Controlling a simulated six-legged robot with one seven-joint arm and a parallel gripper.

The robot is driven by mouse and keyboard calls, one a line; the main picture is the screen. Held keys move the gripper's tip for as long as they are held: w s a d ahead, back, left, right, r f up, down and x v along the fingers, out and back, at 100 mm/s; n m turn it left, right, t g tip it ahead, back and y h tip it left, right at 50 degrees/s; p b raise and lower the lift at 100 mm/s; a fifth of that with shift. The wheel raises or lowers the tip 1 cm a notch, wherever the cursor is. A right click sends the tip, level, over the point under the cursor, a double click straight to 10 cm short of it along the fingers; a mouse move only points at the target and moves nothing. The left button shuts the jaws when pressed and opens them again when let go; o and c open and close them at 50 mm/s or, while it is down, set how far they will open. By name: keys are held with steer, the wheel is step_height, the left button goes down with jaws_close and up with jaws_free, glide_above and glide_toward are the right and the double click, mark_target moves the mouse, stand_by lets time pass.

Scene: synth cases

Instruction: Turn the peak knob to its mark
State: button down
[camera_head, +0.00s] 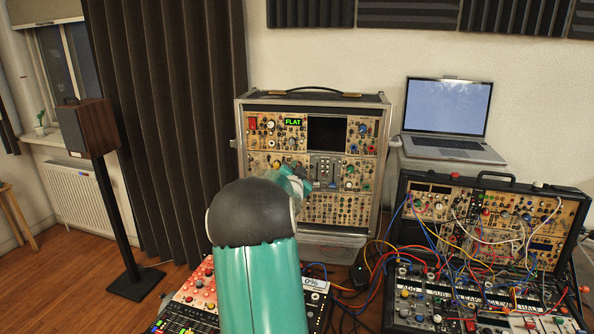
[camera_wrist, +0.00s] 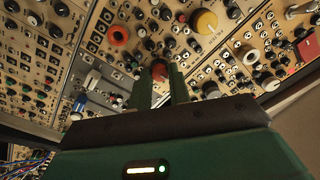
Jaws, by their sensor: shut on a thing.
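The synthesizer rack (camera_head: 313,92) stands upright against the wall, its panels full of knobs and jacks. My gripper (camera_head: 300,184) reaches its middle left part in the head view, and my arm hides some of the panel below. In the wrist view my gripper (camera_wrist: 161,88) has its two green fingers on either side of a small red-orange knob (camera_wrist: 158,70), shut on it. No "peak" label or mark is readable, and the fingers hide part of the knob. A green display (camera_head: 293,122) on the rack reads "FLAT".
Close around the fingers are a yellow knob (camera_wrist: 204,21), an orange ring-shaped knob (camera_wrist: 118,36) and several black knobs. A second open case (camera_head: 490,222) with patch cables stands at right. A laptop (camera_head: 446,115) sits behind it. A speaker (camera_head: 86,128) stands at left.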

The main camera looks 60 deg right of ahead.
steer(key=n, duration=2.6)
steer(key=shift+w+n+y, duration=0.15)
steer(key=shift+n+y, duration=0.15)
steer(key=c, duration=1.3)
jaws_free()
steer(key=shift+a, duration=0.15)
